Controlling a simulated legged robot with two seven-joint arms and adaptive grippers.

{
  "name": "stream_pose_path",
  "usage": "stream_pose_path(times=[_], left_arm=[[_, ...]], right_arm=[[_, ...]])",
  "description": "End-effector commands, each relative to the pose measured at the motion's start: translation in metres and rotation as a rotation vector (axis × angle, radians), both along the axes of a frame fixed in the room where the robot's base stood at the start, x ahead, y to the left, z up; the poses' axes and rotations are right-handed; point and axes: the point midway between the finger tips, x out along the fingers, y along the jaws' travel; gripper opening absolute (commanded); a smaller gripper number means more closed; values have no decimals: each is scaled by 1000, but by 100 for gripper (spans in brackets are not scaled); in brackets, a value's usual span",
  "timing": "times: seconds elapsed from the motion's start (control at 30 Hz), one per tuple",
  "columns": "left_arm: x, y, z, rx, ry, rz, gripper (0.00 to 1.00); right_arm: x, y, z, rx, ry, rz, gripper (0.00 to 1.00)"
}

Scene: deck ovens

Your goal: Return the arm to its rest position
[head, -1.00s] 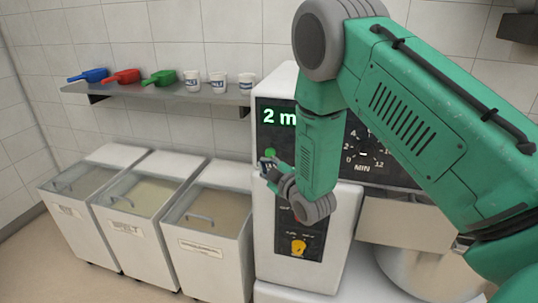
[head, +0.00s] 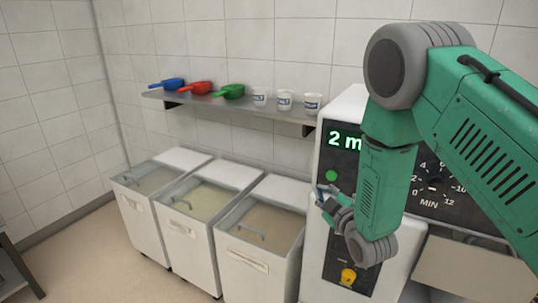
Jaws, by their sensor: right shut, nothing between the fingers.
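My right arm, green with grey joints, comes in from the right in the head view. Its forearm hangs down in front of the white mixer (head: 311,262). My right gripper (head: 322,196) is shut and empty, beside the left part of the mixer's control panel. My left gripper is not in view.
Three white ingredient bins (head: 140,215) with clear lids stand left of the mixer. A wall shelf (head: 215,106) holds a blue scoop (head: 166,85), a red scoop (head: 195,88), a green scoop (head: 229,92) and three white cups (head: 284,100). A dark table edge (head: 12,262) shows at the lower left.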

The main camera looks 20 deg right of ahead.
Motion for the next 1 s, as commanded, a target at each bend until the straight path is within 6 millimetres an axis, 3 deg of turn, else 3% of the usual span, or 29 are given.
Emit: stream_pose_path(times=[0.17, 0.27, 0.37, 0.5, 0.57, 0.7, 0.8, 0.9, 1.0], left_arm=[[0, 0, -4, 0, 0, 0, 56], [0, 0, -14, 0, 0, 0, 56], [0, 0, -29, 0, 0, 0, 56], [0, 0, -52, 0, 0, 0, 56], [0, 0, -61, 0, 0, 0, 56], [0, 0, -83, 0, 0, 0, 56], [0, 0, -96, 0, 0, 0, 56], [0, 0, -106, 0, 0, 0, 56], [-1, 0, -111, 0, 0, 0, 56]], right_arm=[[-5, 2, -13, 18, 29, -1, 0], [-20, 8, -51, 76, 124, -7, 0], [-50, 19, -111, 175, 283, -27, 0], [-113, 35, -199, 330, 551, -96, 0], [-145, 42, -232, 392, 664, -139, 0], [-228, 57, -298, 517, 928, -268, 0], [-285, 65, -329, 579, 1091, -372, 0], [-332, 71, -346, 620, 1217, -467, 0], [-362, 74, -354, 641, 1295, -533, 0]])
